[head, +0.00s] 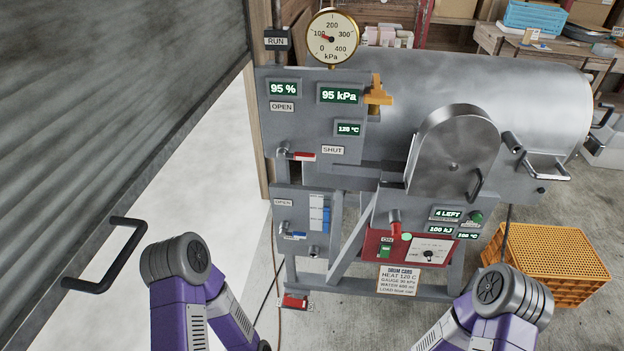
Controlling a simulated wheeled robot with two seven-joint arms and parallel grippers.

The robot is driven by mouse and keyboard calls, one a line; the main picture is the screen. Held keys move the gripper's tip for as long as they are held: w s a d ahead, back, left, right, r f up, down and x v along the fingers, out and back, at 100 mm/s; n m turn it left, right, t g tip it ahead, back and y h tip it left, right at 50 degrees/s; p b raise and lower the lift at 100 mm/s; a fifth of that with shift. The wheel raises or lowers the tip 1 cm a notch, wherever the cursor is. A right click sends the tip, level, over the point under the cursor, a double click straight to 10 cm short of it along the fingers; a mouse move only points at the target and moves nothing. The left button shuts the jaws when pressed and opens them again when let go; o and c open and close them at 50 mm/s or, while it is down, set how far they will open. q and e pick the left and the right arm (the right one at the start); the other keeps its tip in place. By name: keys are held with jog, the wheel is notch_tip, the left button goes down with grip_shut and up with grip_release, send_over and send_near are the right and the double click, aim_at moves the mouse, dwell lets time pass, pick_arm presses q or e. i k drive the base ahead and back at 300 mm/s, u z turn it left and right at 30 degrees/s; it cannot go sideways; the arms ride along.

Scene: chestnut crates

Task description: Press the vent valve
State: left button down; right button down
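A grey pressure machine with a large horizontal drum (500,85) stands in front of me. No label that I can read names the vent valve. A yellow-orange valve-like fitting (378,95) sticks up beside the 95 kPa display (340,96). Only my two arms show at the bottom; both grippers are out of view.
A red control box (385,250) is on the lower front, and a red pedal (294,301) is near the floor. A yellow crate (545,265) stands at the right. A grey shutter door with a black handle (105,255) fills the left. Floor shows between.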

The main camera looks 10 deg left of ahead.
aim_at(282, 154)
jog(key=z, duration=0.8)
jog(key=i, duration=0.5)
jog(key=u, duration=1.4)
